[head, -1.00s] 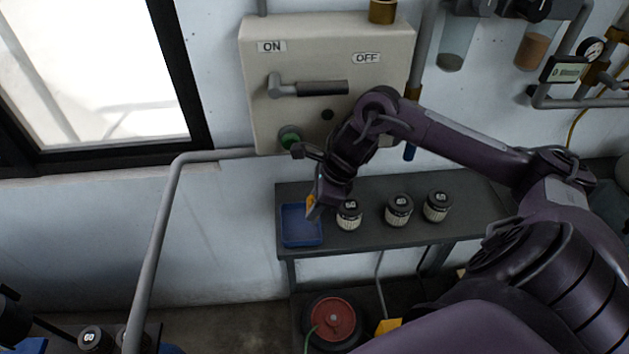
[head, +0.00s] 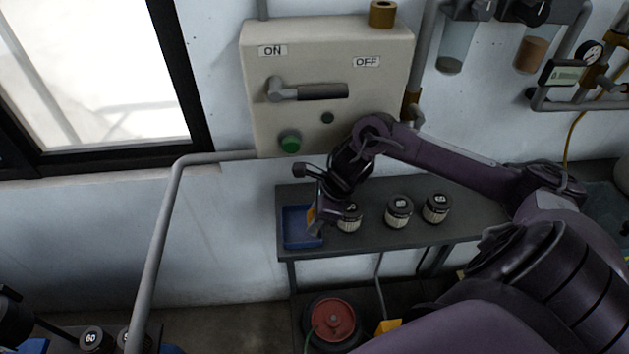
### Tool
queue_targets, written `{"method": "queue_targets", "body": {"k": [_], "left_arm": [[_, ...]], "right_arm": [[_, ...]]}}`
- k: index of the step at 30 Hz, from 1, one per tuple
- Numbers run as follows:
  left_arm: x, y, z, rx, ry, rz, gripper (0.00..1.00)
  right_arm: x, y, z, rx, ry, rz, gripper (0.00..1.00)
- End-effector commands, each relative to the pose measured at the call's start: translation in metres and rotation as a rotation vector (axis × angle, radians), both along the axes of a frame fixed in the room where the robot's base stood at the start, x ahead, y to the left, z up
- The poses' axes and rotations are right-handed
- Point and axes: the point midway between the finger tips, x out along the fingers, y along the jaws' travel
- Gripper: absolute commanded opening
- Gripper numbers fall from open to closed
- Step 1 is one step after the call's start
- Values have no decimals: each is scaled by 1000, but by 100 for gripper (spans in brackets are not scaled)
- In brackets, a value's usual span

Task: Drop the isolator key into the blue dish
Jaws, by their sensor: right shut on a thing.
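My right gripper (head: 315,226) is over the right side of the blue dish (head: 297,240), pointing down. It is shut on a small orange-yellow piece, which looks like the isolator key (head: 310,215). The piece is mostly hidden by the fingers, and its height above the dish floor is hard to tell. The blue dish is a shallow rectangular tray at the left end of the grey bench (head: 395,240). The visible part of its floor looks empty. My left gripper cannot be made out.
A switch box (head: 262,95) with a lever handle (head: 310,91) and green button (head: 290,141) hangs above. A red-topped drum (head: 333,318) sits below.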

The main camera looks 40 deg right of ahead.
Motion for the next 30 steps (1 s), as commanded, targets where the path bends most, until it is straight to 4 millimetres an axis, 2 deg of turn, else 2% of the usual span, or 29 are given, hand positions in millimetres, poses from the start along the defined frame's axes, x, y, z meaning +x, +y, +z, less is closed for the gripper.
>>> {"method": "queue_targets", "body": {"k": [6, 7, 12, 24, 30], "left_arm": [[0, 0, -4, 0, 0, 0, 0], [0, 0, -4, 0, 0, 0, 0], [0, 0, -4, 0, 0, 0, 0], [0, 0, -3, 0, 1, 0, 0], [0, 0, 17, 0, 1, 0, 0]], "right_arm": [[0, 0, -3, -1, -1, 0, 5], [0, 0, -3, -1, -1, 0, 29], [0, 0, -3, -1, -1, 0, 49], [0, 0, -2, -1, -1, 0, 49], [0, 0, 14, 0, -1, 0, 49]]}}
